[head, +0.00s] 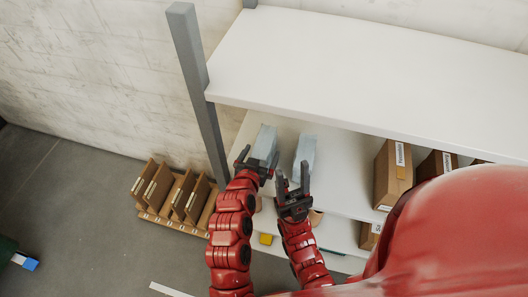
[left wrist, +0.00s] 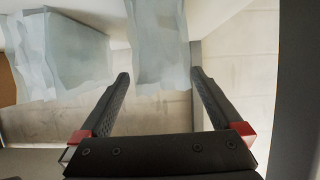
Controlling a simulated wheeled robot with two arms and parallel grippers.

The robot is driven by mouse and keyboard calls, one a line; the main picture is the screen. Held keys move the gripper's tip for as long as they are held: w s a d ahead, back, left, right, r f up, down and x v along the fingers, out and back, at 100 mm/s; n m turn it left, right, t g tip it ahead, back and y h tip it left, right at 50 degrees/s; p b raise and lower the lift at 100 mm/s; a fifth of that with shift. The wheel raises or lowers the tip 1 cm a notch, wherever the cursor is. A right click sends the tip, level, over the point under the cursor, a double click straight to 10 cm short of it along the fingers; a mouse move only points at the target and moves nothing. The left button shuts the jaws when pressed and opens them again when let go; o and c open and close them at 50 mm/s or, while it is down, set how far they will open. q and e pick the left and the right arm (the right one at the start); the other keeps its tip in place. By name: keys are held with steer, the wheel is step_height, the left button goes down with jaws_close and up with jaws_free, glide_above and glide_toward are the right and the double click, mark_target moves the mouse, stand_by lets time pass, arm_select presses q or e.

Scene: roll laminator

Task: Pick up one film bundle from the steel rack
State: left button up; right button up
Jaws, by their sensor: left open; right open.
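Two pale blue-grey film bundles stand on a shelf of the steel rack (head: 340,65). The left bundle (head: 265,140) is at my left gripper (head: 260,157), which is open with its fingers to either side of the bundle's near end. In the left wrist view this bundle (left wrist: 160,40) shows between the fingertips, with gaps on both sides; I cannot tell how deep it reaches between them. The other bundle (head: 305,150) also shows at the left of the wrist view (left wrist: 65,55). My right gripper (head: 292,172) is open and empty, in front of that second bundle.
A grey rack post (head: 200,90) stands left of my left gripper. Brown cartons (head: 393,175) stand to the right on the same shelf. A brown divided holder (head: 175,195) is on the floor at the left. A lower shelf (head: 340,235) lies below.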

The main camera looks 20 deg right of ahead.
mark_target(264, 154)
arm_select(q)
steer(key=shift+w+d, duration=0.15)
steer(key=shift+w, duration=0.1)
steer(key=p+x, duration=0.2)
steer(key=x, duration=0.1)
steer(key=shift+w+r, duration=0.1)
steer(key=shift+w, duration=0.25)
steer(key=shift+w+d+f, duration=0.2)
steer(key=shift+w+f, duration=0.05)
steer(key=shift+f, duration=0.2)
steer(key=shift+c, duration=0.3)
steer(key=c, duration=1.1)
steer(key=shift+r, duration=0.1)
steer(key=shift+r, duration=0.1)
